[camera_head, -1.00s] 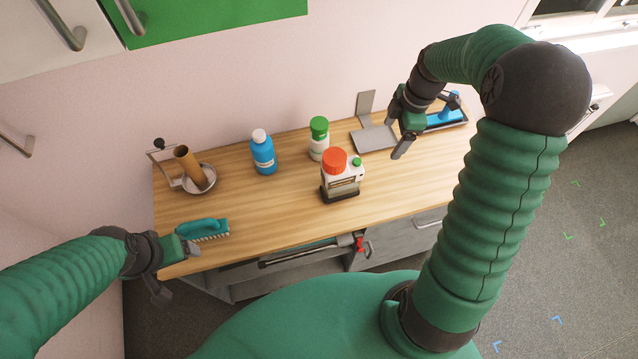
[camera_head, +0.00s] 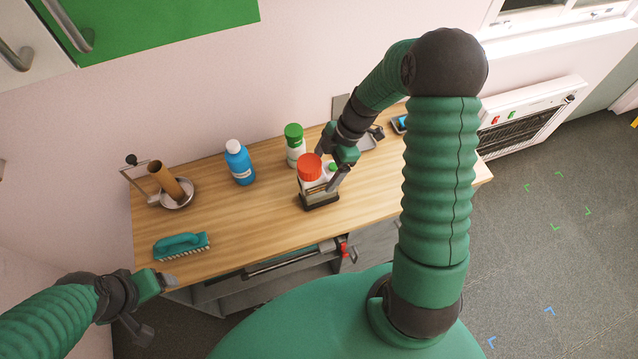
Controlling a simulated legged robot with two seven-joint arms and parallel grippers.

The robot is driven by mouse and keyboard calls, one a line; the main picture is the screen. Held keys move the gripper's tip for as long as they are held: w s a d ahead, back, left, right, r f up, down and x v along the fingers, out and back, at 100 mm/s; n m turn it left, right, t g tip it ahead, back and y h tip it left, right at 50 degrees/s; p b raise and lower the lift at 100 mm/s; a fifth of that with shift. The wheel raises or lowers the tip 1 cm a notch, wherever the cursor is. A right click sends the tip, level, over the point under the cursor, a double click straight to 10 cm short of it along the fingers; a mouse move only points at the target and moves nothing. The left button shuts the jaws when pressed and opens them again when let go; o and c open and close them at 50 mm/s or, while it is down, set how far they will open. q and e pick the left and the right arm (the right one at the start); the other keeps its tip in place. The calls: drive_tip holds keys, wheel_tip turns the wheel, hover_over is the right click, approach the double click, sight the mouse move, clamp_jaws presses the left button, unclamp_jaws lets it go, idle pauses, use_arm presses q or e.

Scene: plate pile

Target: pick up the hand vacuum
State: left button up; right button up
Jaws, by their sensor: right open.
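My left gripper (camera_head: 156,305) is spread open and empty, off the table's front left corner.
A blue bottle (camera_head: 240,164) and a green-capped bottle (camera_head: 295,147) stand behind the device. A teal brush (camera_head: 181,245) lies at the front left. A brown tube stands in a metal holder (camera_head: 177,193) at the back left. The table's front middle (camera_head: 245,225) is clear.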

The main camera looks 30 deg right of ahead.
sight(312, 195)
drive_tip(key=x, duration=0.2)
drive_tip(key=shift+w+d+f, duration=0.1)
drive_tip(key=shift+w+f, duration=0.05)
drive_tip(key=shift+f, duration=0.25)
drive_tip(key=shift+w+f, duration=0.1)
drive_tip(key=shift+f, duration=0.1)
drive_tip(key=shift+a, duration=0.6)
drive_tip(key=shift+a+r, duration=0.2)
drive_tip(key=shift+a, duration=0.1)
drive_tip(key=c, duration=0.5)
drive_tip(key=shift+c, duration=1.2)
drive_tip(key=shift+d+f, duration=0.1)
drive_tip(key=shift+d, duration=0.3)
drive_tip(key=c, duration=0.7)
clamp_jaws()
use_arm(q)
drive_tip(key=shift+a+r, duration=0.1)
drive_tip(key=shift+r, duration=0.45)
